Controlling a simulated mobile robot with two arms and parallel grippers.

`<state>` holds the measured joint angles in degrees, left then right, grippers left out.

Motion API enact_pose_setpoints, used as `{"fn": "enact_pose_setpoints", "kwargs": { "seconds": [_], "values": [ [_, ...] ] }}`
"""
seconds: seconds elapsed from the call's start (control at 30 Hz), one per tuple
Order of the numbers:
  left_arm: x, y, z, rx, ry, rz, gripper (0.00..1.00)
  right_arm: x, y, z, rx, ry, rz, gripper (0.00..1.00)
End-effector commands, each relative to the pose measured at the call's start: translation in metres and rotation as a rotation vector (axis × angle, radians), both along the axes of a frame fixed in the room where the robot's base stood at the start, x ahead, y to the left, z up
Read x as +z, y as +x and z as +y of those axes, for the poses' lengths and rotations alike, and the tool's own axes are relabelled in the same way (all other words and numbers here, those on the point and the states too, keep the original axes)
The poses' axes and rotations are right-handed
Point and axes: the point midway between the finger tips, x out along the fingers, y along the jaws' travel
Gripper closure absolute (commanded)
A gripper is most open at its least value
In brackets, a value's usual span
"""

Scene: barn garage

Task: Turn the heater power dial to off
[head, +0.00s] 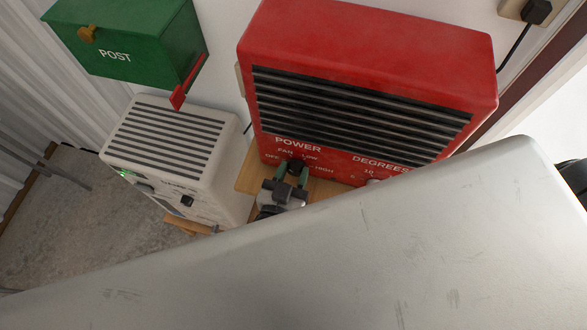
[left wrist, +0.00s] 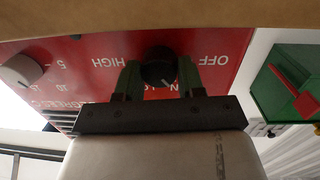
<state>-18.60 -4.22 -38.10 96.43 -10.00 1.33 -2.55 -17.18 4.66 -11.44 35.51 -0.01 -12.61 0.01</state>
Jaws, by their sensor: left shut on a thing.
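The red heater (head: 368,40) stands against the wall, with POWER and DEGREES lettering below its black grille. Its black power dial (left wrist: 158,66) is between the fingers of my left gripper (head: 292,173), which is shut on it. In the left wrist view, the gripper (left wrist: 158,80) has one green finger on each side of the dial, and the panel appears upside down. A small light mark on the dial points to the lower right there, toward the partly hidden FAN lettering. OFF is at the right and HIGH at the left. My right gripper is not in view.
A grey degrees dial (left wrist: 20,71) is beside the power dial. A white slatted appliance (head: 172,150) stands left of the heater, below a green post box (head: 125,40) with a red flag. A wooden shelf (head: 250,180) lies under the heater. My pale arm covers the foreground.

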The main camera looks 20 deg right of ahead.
Motion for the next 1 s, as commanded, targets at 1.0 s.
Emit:
{"fn": "enact_pose_setpoints", "kwargs": {
  "seconds": [1.0],
  "values": [
    [-0.004, 0.001, 0.002, -0.001, -0.711, 0.482, 0.85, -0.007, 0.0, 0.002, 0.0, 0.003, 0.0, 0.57]
  ]
}}
